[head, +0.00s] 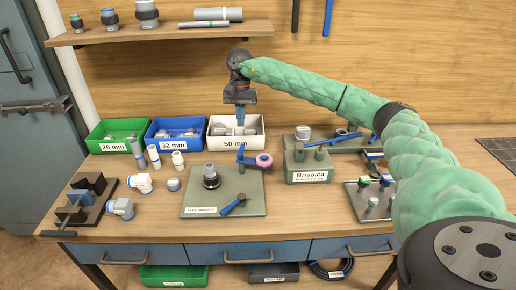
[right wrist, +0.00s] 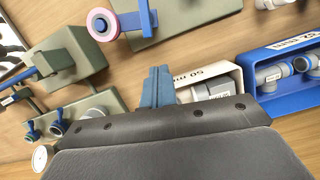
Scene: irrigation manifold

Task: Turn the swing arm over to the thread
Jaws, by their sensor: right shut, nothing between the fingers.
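The swing arm (head: 248,160) is a blue bar on a post at the back right of the grey-green plate (head: 250,187). It points right and carries a pink-rimmed spool (head: 264,160); the spool also shows at the top of the right wrist view (right wrist: 103,24). A grey pipe fitting with a dark base (head: 211,178) stands upright on the plate, left of the swing arm; its thread is too small to make out. My right gripper (head: 240,122) is shut and empty, pointing down over the white 50 mm bin, behind the swing arm and apart from it. My left gripper is out of view.
Green (head: 116,148), blue (head: 174,145) and white (head: 259,141) bins of fittings line the back. A blue-handled tool (head: 233,204) lies on the plate. A green block labelled Brisolca (head: 308,175) stands to the right. Loose fittings lie left of the plate.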

